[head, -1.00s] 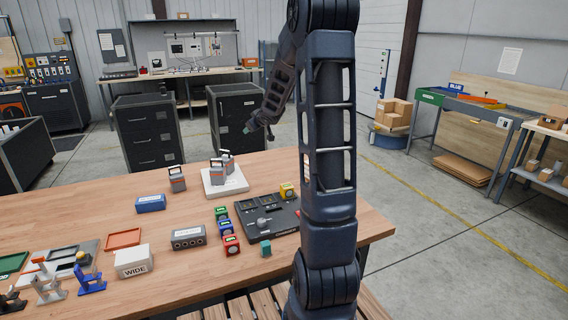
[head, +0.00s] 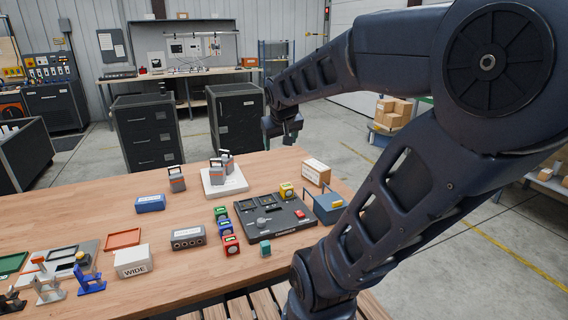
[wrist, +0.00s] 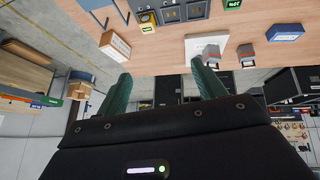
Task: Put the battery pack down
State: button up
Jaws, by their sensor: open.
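Grey battery packs with black handles and orange bands stand upright on the wooden table. One battery pack (head: 177,179) stands directly on the wood. Two more, a front pack (head: 217,173) and a partly hidden rear pack (head: 228,161), stand on a white plate (head: 236,186). I cannot tell which one the task means. My gripper (head: 287,136) is in the air beyond the table's far edge, right of the packs and apart from them. In the wrist view my gripper's green fingers (wrist: 163,87) are spread with nothing between them, and the plate (wrist: 203,40) shows beyond.
A black control panel (head: 275,215), a cardboard box (head: 316,172) and a blue tote (head: 327,208) occupy the table's right side. A blue box (head: 150,203), a grey socket box (head: 188,237), small coloured blocks and a white WIDE box (head: 132,262) stand nearer. Dark cabinets stand behind the table.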

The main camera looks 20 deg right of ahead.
jog(key=s+a+f+g+y, duration=0.1)
jog(key=s+a+f, duration=0.1)
jog(key=s, duration=0.8)
jog(key=shift+s+a+g+y, duration=0.4)
jog(key=shift+a, duration=0.35)
